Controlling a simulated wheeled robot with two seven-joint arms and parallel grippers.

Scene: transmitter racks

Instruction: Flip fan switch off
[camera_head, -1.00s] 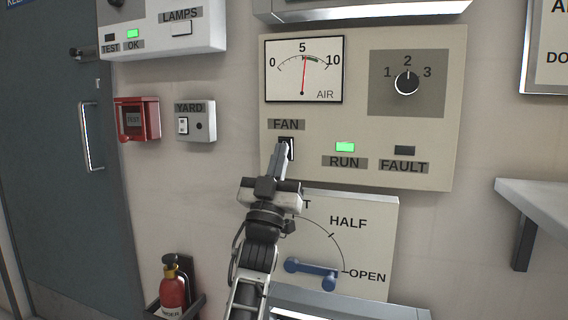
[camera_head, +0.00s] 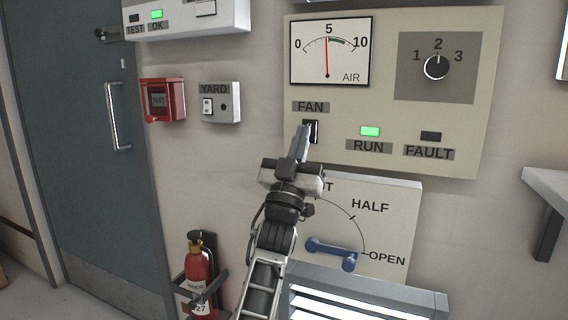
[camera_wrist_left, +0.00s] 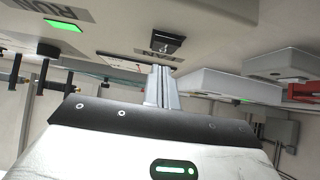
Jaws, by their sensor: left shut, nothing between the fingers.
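The fan switch (camera_head: 312,130) is a small dark-framed rocker under the FAN label (camera_head: 311,107) on the beige control panel. My left gripper (camera_head: 302,135) is shut and empty, its fingertips at or just in front of the switch, covering part of it. In the left wrist view the shut fingers (camera_wrist_left: 161,82) point toward the switch (camera_wrist_left: 166,44), which shows beyond the tips; whether they touch I cannot tell. The green RUN lamp (camera_head: 370,131) is lit and the FAULT lamp (camera_head: 431,136) is dark. The AIR gauge (camera_head: 329,52) needle stands near 5. My right gripper is not in view.
A rotary knob (camera_head: 436,67) sits at the panel's right. Below is a blue lever (camera_head: 330,252) on a plate with HALF and OPEN marks. A YARD switch box (camera_head: 221,103), a red call box (camera_head: 162,100) and an extinguisher (camera_head: 199,275) stand left. A shelf (camera_head: 546,190) juts out right.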

